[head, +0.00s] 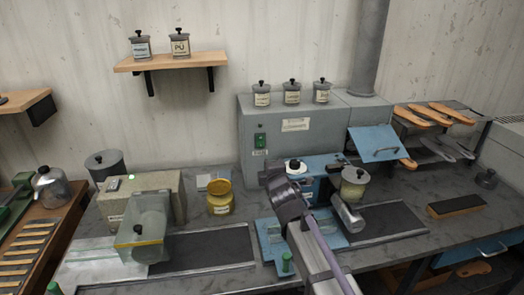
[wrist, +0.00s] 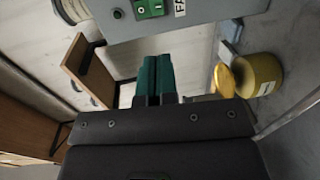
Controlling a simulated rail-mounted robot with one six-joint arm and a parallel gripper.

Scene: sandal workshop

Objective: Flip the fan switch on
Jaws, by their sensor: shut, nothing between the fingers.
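The fan switch (head: 260,140) is a small green plate on the front of the grey cabinet (head: 300,155) at the back of the bench. In the wrist view the green switch (wrist: 150,8), marked O and I, is cut by the top edge, beside a white label (wrist: 180,6) that is partly cut off. My gripper shows in the wrist view with its teal fingers (wrist: 155,76) together and empty, apart from the switch and below it in the picture. In the head view its dark body (head: 287,198) is in front of the cabinet, and the fingertips are hidden.
An open yellow jar (head: 220,198) stands left of the cabinet. A blue tilted panel (head: 374,145) juts out right of the switch. Three small jars (head: 292,93) stand on the cabinet.

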